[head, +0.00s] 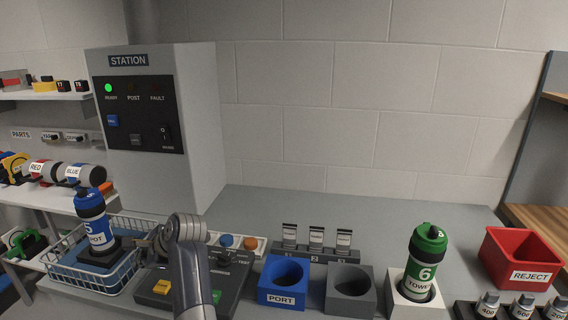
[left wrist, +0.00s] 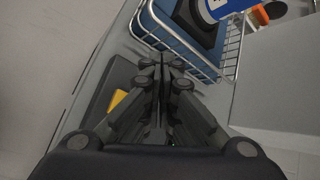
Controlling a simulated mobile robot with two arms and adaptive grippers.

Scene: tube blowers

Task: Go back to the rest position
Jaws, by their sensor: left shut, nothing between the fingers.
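My left gripper (head: 158,238) is at the right side of the white wire basket, over the dark control box (head: 232,278). In the left wrist view its fingers (left wrist: 160,65) are closed together with nothing between them, beside the basket rim (left wrist: 178,42). My right gripper is not in view.
A blue PORT holder (head: 284,294) and a grey holder (head: 350,305) stand empty in the middle. A red REJECT bin (head: 522,258) and several metal weights (head: 488,305) are at the right. The STATION cabinet (head: 190,130) rises behind, with its green light lit. Shelves with parts line the left.

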